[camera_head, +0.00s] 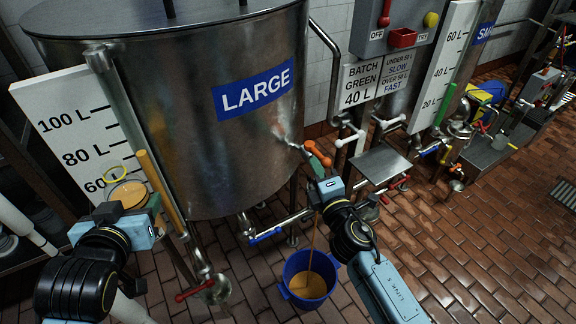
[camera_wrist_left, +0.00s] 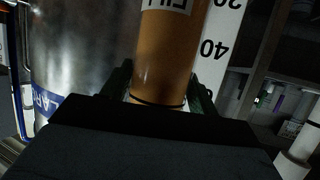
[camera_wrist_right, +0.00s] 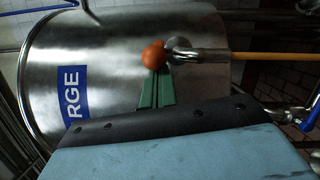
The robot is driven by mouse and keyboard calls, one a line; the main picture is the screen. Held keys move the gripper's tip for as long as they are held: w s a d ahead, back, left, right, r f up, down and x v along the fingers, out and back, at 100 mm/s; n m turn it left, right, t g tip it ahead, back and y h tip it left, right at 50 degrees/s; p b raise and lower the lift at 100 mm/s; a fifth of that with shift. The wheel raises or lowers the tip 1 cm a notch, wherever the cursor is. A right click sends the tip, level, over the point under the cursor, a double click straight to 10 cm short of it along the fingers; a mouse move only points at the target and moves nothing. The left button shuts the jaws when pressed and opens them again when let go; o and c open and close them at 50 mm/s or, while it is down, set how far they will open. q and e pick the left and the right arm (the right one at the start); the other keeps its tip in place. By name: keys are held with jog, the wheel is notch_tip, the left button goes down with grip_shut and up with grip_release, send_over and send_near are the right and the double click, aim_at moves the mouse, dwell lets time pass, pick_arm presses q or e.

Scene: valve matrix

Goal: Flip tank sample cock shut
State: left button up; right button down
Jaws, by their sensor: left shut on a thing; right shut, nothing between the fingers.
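The sample cock is on the front of the large steel tank (camera_head: 200,110). Its orange lever (camera_head: 319,157) ends in a round orange knob (camera_wrist_right: 153,55), seen in the right wrist view beside the metal spout (camera_wrist_right: 195,55). Orange liquid (camera_wrist_right: 265,55) streams from the spout, falling into the blue bucket (camera_head: 288,293) in the head view. My right gripper (camera_head: 320,166) is shut and empty, its green fingertips (camera_wrist_right: 156,90) at the knob; contact is unclear. My left gripper (camera_head: 138,208) is shut around a cup of orange liquid (camera_head: 127,194), also in the left wrist view (camera_wrist_left: 168,55).
A white level board (camera_head: 75,125) stands left of the tank beside a yellow sight tube (camera_head: 160,190). Blue-handled (camera_head: 266,236) and red-handled (camera_head: 194,292) valves sit low. A batch sign (camera_head: 376,82), steel shelf (camera_head: 382,163) and smaller tank's gauge stand right. Brick floor is clear at lower right.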

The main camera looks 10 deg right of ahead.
pick_arm(q)
jog(key=shift+d+r, duration=0.1)
jog(key=shift+r, duration=0.05)
pick_arm(e)
jog(key=shift+d+n+y, duration=0.1)
jog(key=shift+n+y, duration=0.2)
jog(key=shift+y, duration=0.2)
pick_arm(q)
jog(key=shift+w+d+r, duration=0.1)
jog(key=shift+w+d, duration=0.05)
jog(key=shift+d, duration=0.05)
pick_arm(e)
jog(key=shift+d+n+y, duration=0.15)
jog(key=shift+n+y, duration=0.15)
jog(key=shift+y, duration=0.1)
